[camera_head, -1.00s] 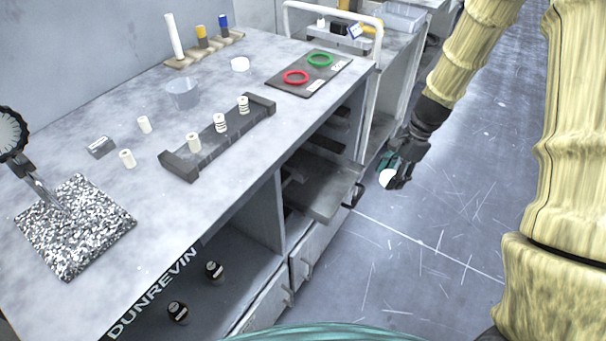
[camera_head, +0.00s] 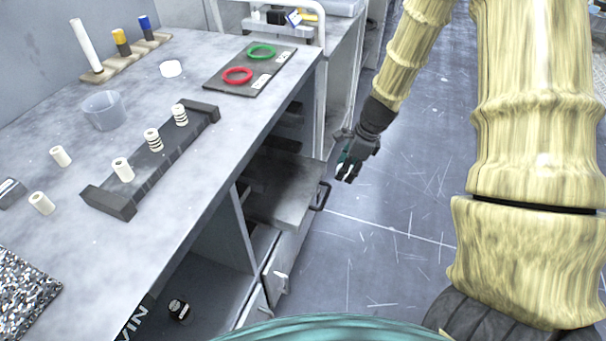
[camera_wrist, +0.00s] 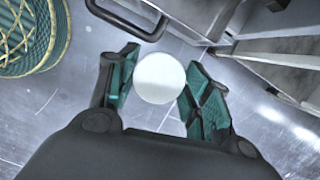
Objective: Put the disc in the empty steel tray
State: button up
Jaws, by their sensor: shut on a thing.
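A white round disc (camera_wrist: 160,78) is between the teal-padded fingers of my gripper (camera_wrist: 158,90) in the wrist view. The gripper is shut on its two sides. In the head view my gripper (camera_head: 347,168) hangs over the floor, to the right of the bench; the disc is small and mostly hidden there. A grey steel tray (camera_head: 285,195) is pulled out from under the bench, and its visible surface is bare. Its dark handle (camera_head: 321,196) is left of and a little below my gripper. The tray's inner end is hidden under the bench top.
The bench top (camera_head: 215,125) holds a dark rack (camera_head: 158,158) with white rollers, a clear cup (camera_head: 103,110), another white disc (camera_head: 171,68), and red (camera_head: 238,76) and green (camera_head: 261,52) rings. A trolley (camera_head: 345,60) stands behind. Floor (camera_head: 400,215) right of the tray is clear.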

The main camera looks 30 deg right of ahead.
send_near(303, 180)
jog(key=shift+w+a+f+b, duration=0.35)
jog(key=shift+w+a+b, duration=0.1)
jog(key=shift+a+b, duration=0.1)
jog(key=shift+d+f+b, duration=0.1)
jog(key=shift+f+b, duration=0.45)
jog(key=shift+f, duration=1.95)
jog(key=shift+w+f, duration=0.2)
jog(key=shift+f, duration=0.1)
jog(key=shift+r, duration=0.1)
